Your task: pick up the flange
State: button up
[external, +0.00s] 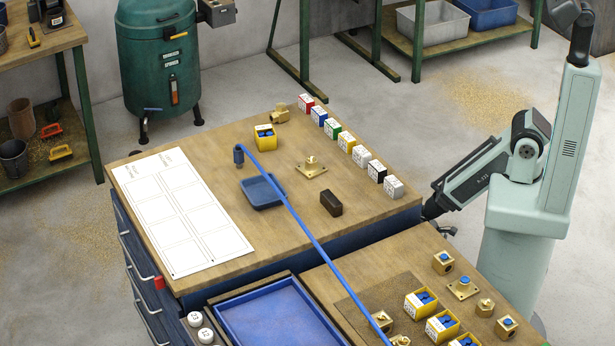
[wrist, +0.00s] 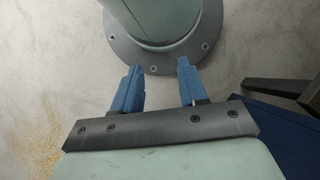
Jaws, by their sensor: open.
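A brass flange (external: 311,166) with a square base plate and a round raised neck lies on the wooden bench top, right of the blue tray. A similar square-plated brass piece with a blue top (external: 463,288) is on the nearer bench at right. In the wrist view, my gripper (wrist: 158,67) has its two blue fingers apart with nothing between them. It is over the floor beside my round base. The flange is not in the wrist view, and my fingers do not show in the external view.
A blue hose (external: 310,232) crosses the bench just left of the flange. A dark block (external: 331,203), small blue tray (external: 262,192), yellow bin (external: 265,137) and brass fitting (external: 280,115) are around it. Several coloured labelled boxes (external: 346,141) line the right edge. A white sheet (external: 182,212) covers the left.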

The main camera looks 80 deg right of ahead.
dwell(0.3)
jog(key=o, duration=0.5)
jog(key=shift+c, duration=0.2)
jog(key=shift+w, duration=0.1)
